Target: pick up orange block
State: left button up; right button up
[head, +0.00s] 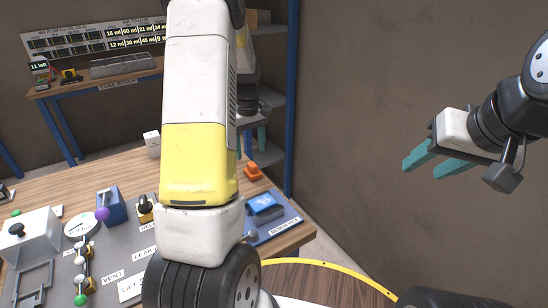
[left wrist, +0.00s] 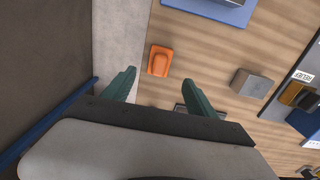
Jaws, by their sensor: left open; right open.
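The orange block (head: 253,171) sits on the wooden bench near its back right edge in the head view. In the left wrist view the orange block (left wrist: 160,61) lies on the wood, just beyond the gap between my left fingertips. My left gripper (head: 250,144) is partly hidden behind my arm in the head view, with its teal fingers pointing down above and behind the block. My left gripper (left wrist: 157,76) is open and empty in the left wrist view. My right gripper (head: 421,168) is open and empty in the air at the right, far from the bench.
A blue device (head: 264,206) on a blue-grey pad stands near the orange block. A grey block (left wrist: 252,83) stands to its right in the wrist view. A panel with valves and labels (head: 110,255) fills the bench's left part. A blue-framed shelf (head: 291,90) stands behind.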

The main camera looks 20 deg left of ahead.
aim_at(252, 164)
pick_arm(q)
jog(key=f, duration=0.7)
jog(key=shift+s+d+f, duration=0.1)
jog(key=shift+d+f, duration=0.2)
jog(key=shift+f, duration=0.1)
grip_shut()
